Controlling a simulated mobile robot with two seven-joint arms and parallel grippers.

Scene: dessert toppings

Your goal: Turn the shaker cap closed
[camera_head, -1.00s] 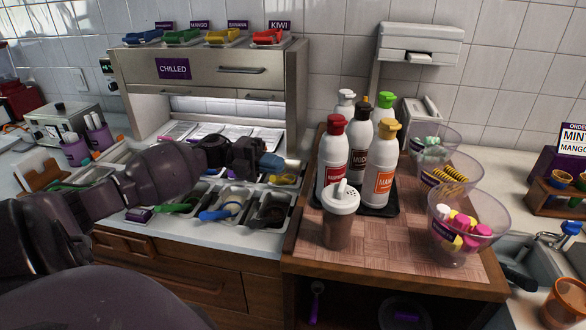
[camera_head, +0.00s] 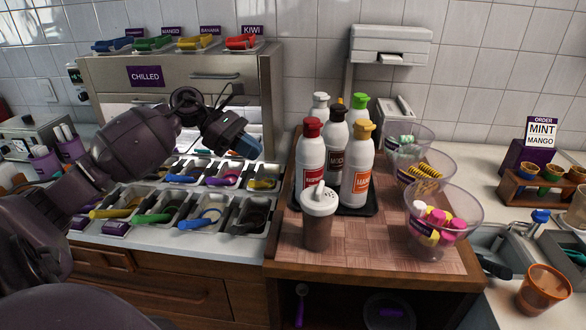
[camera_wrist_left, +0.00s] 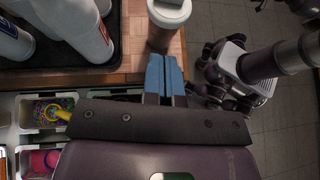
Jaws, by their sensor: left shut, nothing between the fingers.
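The shaker (camera_head: 317,232) stands upright near the front left corner of the wooden board, with a brown see-through body. Its white cap (camera_head: 319,204) has a raised piece on top and small dark holes beside it. I cannot tell how far the cap is turned. My left gripper (camera_head: 244,147) is up in the air, left of the shaker and above the topping trays, apart from it. Its blue fingers (camera_wrist_left: 166,76) are together and empty. In the left wrist view the shaker's cap (camera_wrist_left: 167,13) is partly cut off at the top edge, beyond the fingertips. My right gripper is not seen.
Several sauce bottles (camera_head: 311,165) stand on a black tray (camera_head: 370,208) just behind the shaker. Clear bowls (camera_head: 442,220) with toppings line the board's right side. Topping trays (camera_head: 250,216) fill the counter on the left.

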